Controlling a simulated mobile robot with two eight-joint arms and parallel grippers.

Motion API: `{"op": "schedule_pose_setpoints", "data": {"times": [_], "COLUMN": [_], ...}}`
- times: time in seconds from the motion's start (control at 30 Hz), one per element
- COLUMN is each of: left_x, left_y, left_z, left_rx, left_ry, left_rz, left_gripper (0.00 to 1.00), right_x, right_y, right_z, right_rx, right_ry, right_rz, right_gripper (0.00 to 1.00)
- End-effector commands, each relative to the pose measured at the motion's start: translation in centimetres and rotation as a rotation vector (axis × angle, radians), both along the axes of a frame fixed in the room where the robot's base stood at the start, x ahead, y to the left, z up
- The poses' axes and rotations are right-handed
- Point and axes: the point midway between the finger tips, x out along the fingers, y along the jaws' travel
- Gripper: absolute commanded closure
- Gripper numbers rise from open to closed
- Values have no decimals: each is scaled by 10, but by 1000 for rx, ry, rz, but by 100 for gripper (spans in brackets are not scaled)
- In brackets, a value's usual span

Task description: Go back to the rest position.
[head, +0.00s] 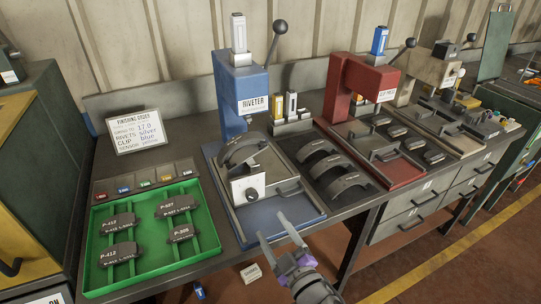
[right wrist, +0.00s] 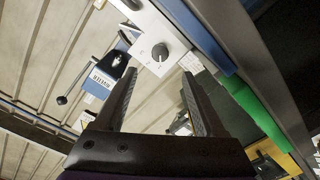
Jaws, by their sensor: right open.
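My right gripper (head: 279,227) is at the front edge of the bench, just in front of the blue riveter (head: 238,90). Its two fingers are apart with nothing between them. In the right wrist view the open fingers (right wrist: 160,100) frame the riveter's white block with a dark knob (right wrist: 160,52). In the head view a dark curved brake shoe (head: 240,152) sits in the riveter, behind the white block with the knob (head: 249,187). My left gripper is not in view.
A green tray (head: 150,235) with several labelled pads lies at left. A red press (head: 355,92) and a beige press (head: 432,75) stand to the right. Curved shoes (head: 322,165) lie between the riveter and red press. An order sign (head: 136,130) stands behind the tray. Floor in front at right is clear.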

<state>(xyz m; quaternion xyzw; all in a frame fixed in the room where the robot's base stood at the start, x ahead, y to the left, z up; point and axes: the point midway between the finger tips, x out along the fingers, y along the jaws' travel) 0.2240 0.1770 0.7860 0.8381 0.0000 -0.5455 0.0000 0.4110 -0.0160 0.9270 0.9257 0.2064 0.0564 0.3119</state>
Motion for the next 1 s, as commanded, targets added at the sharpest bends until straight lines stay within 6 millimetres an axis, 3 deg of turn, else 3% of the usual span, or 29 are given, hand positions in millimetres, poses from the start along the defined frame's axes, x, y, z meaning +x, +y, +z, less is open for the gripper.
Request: {"op": "schedule_pose_setpoints", "data": {"times": [0.17,0.27,0.33,0.4,0.5,0.63,0.77,0.8,1.0], "left_x": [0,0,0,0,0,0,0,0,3], "left_y": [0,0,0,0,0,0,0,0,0], "left_z": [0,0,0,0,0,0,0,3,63], "left_rx": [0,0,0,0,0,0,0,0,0], "left_ry": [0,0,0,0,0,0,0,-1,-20], "left_rz": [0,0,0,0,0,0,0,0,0], "left_gripper": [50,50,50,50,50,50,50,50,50], "right_x": [2,0,-12,-33,-72,-126,-180,-194,-184], "right_y": [-18,-59,-96,-128,-156,-168,-163,-160,-160], "right_z": [-4,-19,-38,-60,-90,-119,-138,-139,-78], "right_rx": [13,47,86,129,186,255,320,335,333], "right_ry": [49,174,313,473,689,938,1173,1232,1193], "right_rz": [-65,-211,-346,-472,-601,-702,-751,-756,-746], "right_gripper": [28,28,28,28,28,28,28,28,28]}}
